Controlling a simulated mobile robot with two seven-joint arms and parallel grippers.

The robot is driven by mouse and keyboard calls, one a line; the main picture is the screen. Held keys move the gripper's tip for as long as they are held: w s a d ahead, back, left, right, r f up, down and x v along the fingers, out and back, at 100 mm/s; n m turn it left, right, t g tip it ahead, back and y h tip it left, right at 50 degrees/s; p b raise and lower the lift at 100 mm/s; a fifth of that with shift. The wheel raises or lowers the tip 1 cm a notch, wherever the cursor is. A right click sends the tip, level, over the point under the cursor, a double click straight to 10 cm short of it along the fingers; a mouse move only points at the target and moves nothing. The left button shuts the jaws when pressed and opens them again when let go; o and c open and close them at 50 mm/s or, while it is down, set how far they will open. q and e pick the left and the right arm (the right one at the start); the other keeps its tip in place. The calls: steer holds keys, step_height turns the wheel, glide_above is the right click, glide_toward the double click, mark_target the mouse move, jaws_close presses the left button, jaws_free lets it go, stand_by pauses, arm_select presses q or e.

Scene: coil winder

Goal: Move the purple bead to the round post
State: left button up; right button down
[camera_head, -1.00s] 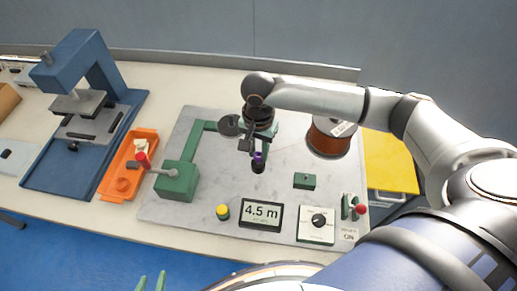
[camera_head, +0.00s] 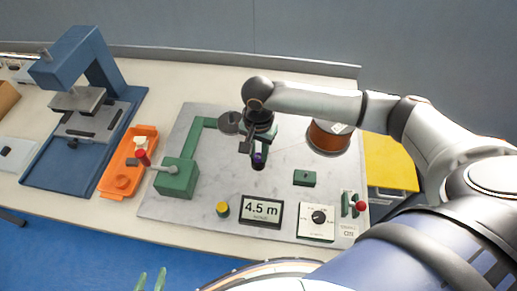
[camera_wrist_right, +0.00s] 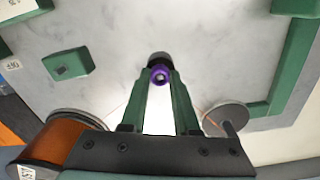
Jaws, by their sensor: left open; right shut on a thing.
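The purple bead (camera_head: 259,157) is a small ring between the fingertips of my right gripper (camera_wrist_right: 160,80), which is shut on it. In the wrist view the bead (camera_wrist_right: 160,75) shows its hole. A short, dark, round piece (camera_wrist_right: 159,58) shows right at the bead's far edge, and in the head view it shows just below the bead (camera_head: 258,166); it may be the round post. I cannot tell whether bead and dark piece touch. My left gripper (camera_head: 150,282) is open and empty at the bottom edge, with only its green fingertips visible.
The grey marble plate (camera_head: 180,214) carries a green crank block (camera_head: 176,180), a copper spool (camera_head: 328,136), a small green block (camera_head: 304,178), a yellow button (camera_head: 222,210), a "4.5 m" display (camera_head: 262,211) and a dial (camera_head: 318,218). An orange tray (camera_head: 113,185) and blue press (camera_head: 80,60) stand left.

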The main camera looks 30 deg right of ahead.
steer(key=c, duration=0.6)
jaws_free()
steer(key=shift+f, duration=0.1)
step_height(320, 180, up, 12)
steer(key=shift+r+p, duration=0.25)
steer(key=shift+p, duration=0.15)
